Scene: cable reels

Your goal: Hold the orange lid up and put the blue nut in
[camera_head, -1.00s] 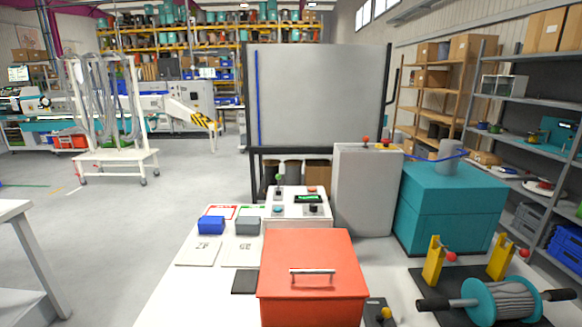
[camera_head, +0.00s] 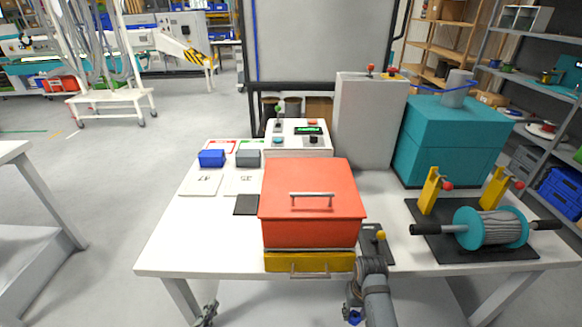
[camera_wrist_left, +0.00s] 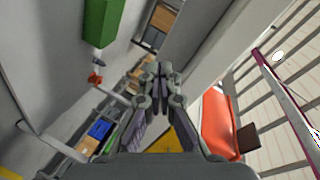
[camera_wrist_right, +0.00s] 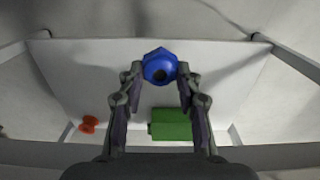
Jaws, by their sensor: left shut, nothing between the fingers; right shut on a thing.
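The orange lid (camera_head: 312,187) with a metal bar handle lies closed on the orange box at the table's front. A yellow drawer (camera_head: 310,262) is below it. My right gripper (camera_head: 352,308) is low in front of the table edge, shut on the blue nut (camera_wrist_right: 160,66). The nut is a blue hexagonal piece with a dark hole, held between the fingertips in the right wrist view (camera_wrist_right: 160,75). My left gripper (camera_head: 208,316) is at the lower left below the table edge. In the left wrist view (camera_wrist_left: 159,75) it is shut and empty. The inside of the box is hidden.
A black plate with a yellow knob (camera_head: 380,236) is right of the box. A teal cable reel (camera_head: 491,228) stands further right. A blue bin (camera_head: 211,158), grey bin (camera_head: 248,158) and control panel (camera_head: 297,138) are behind. The table's left front is clear.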

